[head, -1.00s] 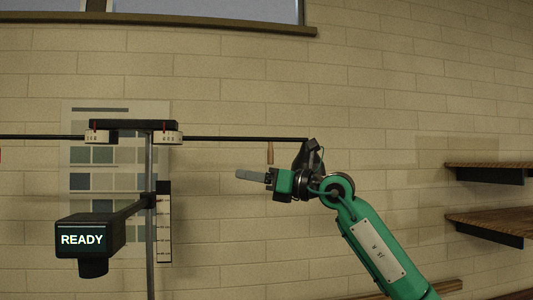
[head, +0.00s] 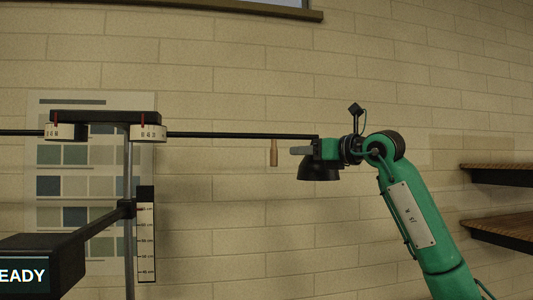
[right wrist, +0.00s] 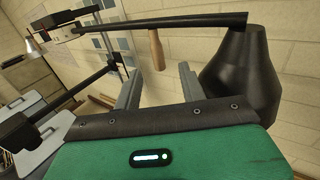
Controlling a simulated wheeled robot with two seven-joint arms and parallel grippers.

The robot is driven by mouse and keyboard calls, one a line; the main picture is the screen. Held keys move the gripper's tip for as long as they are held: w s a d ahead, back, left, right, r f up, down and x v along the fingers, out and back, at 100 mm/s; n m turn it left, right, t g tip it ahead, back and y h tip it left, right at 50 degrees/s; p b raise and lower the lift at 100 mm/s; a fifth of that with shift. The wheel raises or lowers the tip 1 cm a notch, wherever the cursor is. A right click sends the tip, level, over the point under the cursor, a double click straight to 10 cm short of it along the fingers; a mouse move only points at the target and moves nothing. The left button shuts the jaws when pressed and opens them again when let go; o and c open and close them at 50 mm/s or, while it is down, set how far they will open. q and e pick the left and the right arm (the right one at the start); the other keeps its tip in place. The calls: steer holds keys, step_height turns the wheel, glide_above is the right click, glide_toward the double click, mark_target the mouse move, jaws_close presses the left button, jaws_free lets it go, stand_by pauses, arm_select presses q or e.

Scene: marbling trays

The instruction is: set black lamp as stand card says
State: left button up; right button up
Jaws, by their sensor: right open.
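The black lamp (head: 320,174) hangs at the right end of a thin black boom (head: 240,135); its shade points down. A wooden handle (head: 273,153) hangs from the boom just left of the lamp. My right gripper (head: 302,150) is by the lamp, in front of part of it. In the right wrist view, my right gripper (right wrist: 160,88) is open and empty. The wooden handle (right wrist: 156,50) shows beyond and between its fingers, and the black lamp (right wrist: 238,75) is to their right. My left gripper is out of view.
The stand (head: 128,170) carries two white dials, left (head: 66,132) and right (head: 148,132), and a ruled scale (head: 146,240). A swatch chart (head: 75,186) is behind it. A black box (head: 45,262) reads "EADY", cut off. Shelves (head: 500,172) are at right.

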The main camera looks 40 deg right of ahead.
mark_target(271, 149)
steer(key=w+p, duration=0.1)
steer(key=w, duration=0.1)
steer(key=w+a+p, duration=0.1)
steer(key=w, duration=0.1)
steer(key=w+r+p, duration=0.1)
steer(key=w, duration=0.1)
steer(key=shift+a, duration=0.15)
steer(key=w+p, duration=0.1)
steer(key=w, duration=0.1)
steer(key=w+p, duration=0.1)
steer(key=w, duration=0.2)
steer(key=shift+w+a+f+p, duration=0.1)
steer(key=shift+w+f+p, duration=0.1)
steer(key=shift+w+p, duration=0.1)
steer(key=shift+w+f, duration=0.2)
steer(key=shift+w, duration=0.25)
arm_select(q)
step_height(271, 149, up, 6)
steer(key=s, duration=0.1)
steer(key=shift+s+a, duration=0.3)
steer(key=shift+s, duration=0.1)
arm_select(e)
jaws_close()
